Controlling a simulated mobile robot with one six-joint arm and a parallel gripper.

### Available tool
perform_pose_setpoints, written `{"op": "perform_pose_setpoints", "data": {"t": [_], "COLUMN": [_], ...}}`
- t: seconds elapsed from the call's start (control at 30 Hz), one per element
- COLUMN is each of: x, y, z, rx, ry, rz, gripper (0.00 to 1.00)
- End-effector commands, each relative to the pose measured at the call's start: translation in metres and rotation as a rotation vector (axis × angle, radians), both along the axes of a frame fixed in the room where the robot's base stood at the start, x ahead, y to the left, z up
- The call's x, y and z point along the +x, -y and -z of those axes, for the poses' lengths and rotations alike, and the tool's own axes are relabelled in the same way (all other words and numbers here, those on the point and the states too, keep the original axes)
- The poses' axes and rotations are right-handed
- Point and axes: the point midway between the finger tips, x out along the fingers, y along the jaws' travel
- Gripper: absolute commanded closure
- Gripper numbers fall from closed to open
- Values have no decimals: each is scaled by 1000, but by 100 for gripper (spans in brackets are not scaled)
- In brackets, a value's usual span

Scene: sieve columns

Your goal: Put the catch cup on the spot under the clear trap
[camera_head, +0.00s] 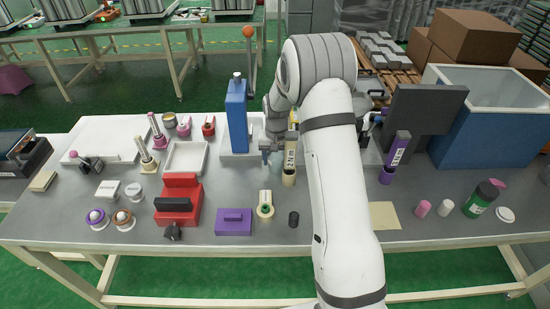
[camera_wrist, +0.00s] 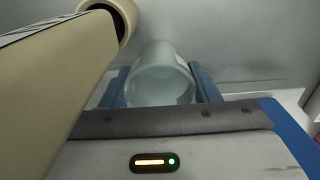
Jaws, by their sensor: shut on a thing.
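A pale translucent cup (camera_wrist: 162,78), which looks like the catch cup, sits between the two blue fingers of my gripper (camera_wrist: 160,90) in the wrist view. My gripper is shut on it, and its round end faces the camera. In the head view my gripper (camera_head: 269,154) is just left of a cream column (camera_head: 291,151) with a printed label; the cup there is small and hard to make out. The cream column (camera_wrist: 50,70) also fills the left of the wrist view, close to the cup. I cannot pick out the clear trap or its spot; my arm hides part of that area.
A tall blue block (camera_head: 237,115) stands left of my gripper. A purple column (camera_head: 398,148) in a purple cup stands to the right, near a dark grey panel (camera_head: 425,115). A cream tape roll (camera_head: 265,205), purple box (camera_head: 234,222) and red stand (camera_head: 181,200) are in front.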

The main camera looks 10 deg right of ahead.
Motion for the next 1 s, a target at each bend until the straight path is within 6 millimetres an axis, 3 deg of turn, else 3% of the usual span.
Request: {"op": "perform_pose_setpoints", "data": {"t": [0.33,0.37,0.6,0.87,1.0], "x": [0,0,0,0,1], "y": [-1,-1,-1,-1,-1], "z": [4,3,2,0,-12], "rx": [0,0,0,0,0], "ry": [1,1,1,1,4], "rz": [-1,-1,-1,-2,-2], "gripper": [66,42,23,23,23]}}
